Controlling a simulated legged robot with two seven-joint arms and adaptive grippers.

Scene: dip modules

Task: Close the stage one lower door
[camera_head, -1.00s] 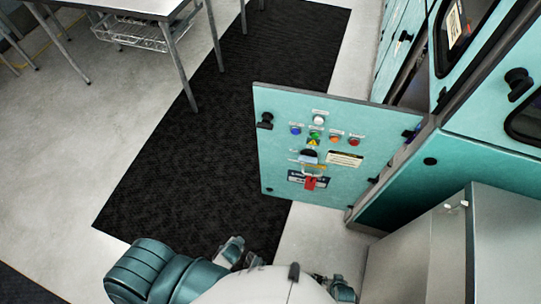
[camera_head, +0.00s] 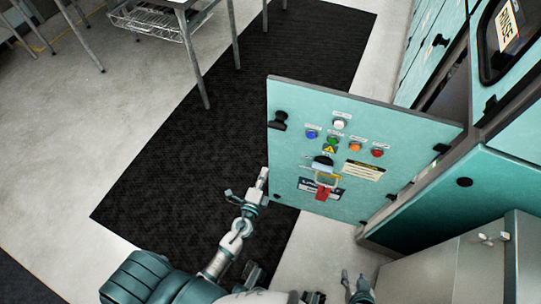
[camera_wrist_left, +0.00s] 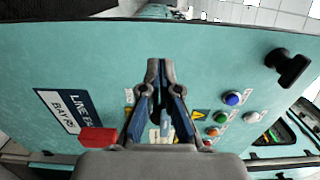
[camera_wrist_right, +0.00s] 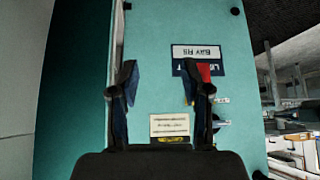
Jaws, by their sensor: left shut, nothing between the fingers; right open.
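The stage one lower door is a teal panel (camera_head: 300,185) swung open from the teal cabinet, hinged on its right. It carries coloured buttons, a black knob (camera_head: 278,121) at its upper left corner, and a red tag (camera_head: 323,192). My left gripper (camera_head: 258,181) is shut and empty by the door's lower left edge. In the left wrist view the door (camera_wrist_left: 90,60) fills the picture behind the shut fingers (camera_wrist_left: 160,65); contact cannot be told. My right gripper (camera_head: 354,278) is open and empty, low in front of the door. The door also shows in the right wrist view (camera_wrist_right: 150,30).
The teal cabinet (camera_head: 510,175) stands at the right, with a grey metal box (camera_head: 470,260) in front of it. A black mat (camera_head: 165,180) and pale floor lie open to the left. A metal table (camera_head: 185,25) stands at the back left.

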